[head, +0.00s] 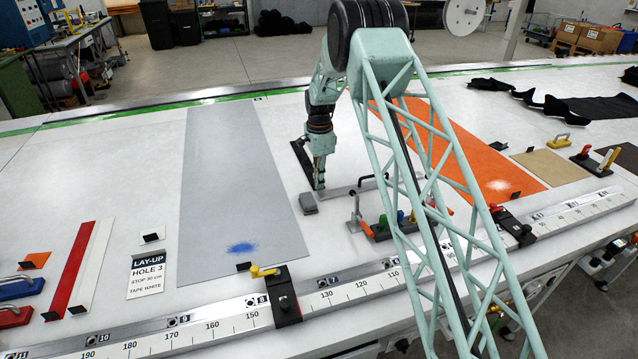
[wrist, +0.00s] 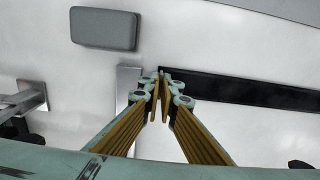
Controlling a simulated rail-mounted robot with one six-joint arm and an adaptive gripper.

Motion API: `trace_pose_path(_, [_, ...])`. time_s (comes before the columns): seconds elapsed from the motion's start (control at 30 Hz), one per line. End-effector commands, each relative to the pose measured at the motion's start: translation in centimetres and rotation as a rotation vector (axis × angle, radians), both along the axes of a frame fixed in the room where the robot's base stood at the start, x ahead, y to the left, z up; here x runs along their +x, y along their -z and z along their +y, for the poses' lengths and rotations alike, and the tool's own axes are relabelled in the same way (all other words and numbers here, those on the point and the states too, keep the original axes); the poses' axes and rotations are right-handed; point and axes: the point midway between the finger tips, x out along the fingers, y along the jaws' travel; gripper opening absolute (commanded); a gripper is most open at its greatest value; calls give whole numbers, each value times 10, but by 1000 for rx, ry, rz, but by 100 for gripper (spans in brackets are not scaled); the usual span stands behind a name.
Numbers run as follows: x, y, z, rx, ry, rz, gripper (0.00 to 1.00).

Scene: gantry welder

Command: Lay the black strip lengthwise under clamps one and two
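The black strip (head: 301,160) lies on the white table just left of my gripper, running away from it; the wrist view shows it reaching right from my fingertips (wrist: 245,90). My gripper (head: 319,186) points down at the strip's near end. In the wrist view its fingers (wrist: 160,78) are nearly together and appear shut on the strip's end; the contact is partly hidden. A toggle clamp with a red tip (head: 364,227) stands right of my gripper, beside a grey bar (head: 345,191). More clamp handles (head: 384,222) show behind my arm's lattice. I see no clamp numbers.
A grey block (head: 309,203) lies close to my gripper and also shows in the wrist view (wrist: 104,28). A grey sheet (head: 235,170) lies left, an orange sheet (head: 455,150) right. A ruler rail (head: 340,296) with a black stop (head: 285,300) runs along the front.

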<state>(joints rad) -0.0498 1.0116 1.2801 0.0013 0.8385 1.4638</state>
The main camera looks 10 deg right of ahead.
Motion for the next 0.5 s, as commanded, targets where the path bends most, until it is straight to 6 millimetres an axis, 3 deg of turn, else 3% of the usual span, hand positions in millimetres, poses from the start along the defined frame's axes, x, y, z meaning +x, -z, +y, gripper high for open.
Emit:
trace_pose_path(0.47, [0, 4, 0, 0, 0, 0, 0])
trace_pose_path(0.5, [0, 3, 0, 0, 0, 0, 5])
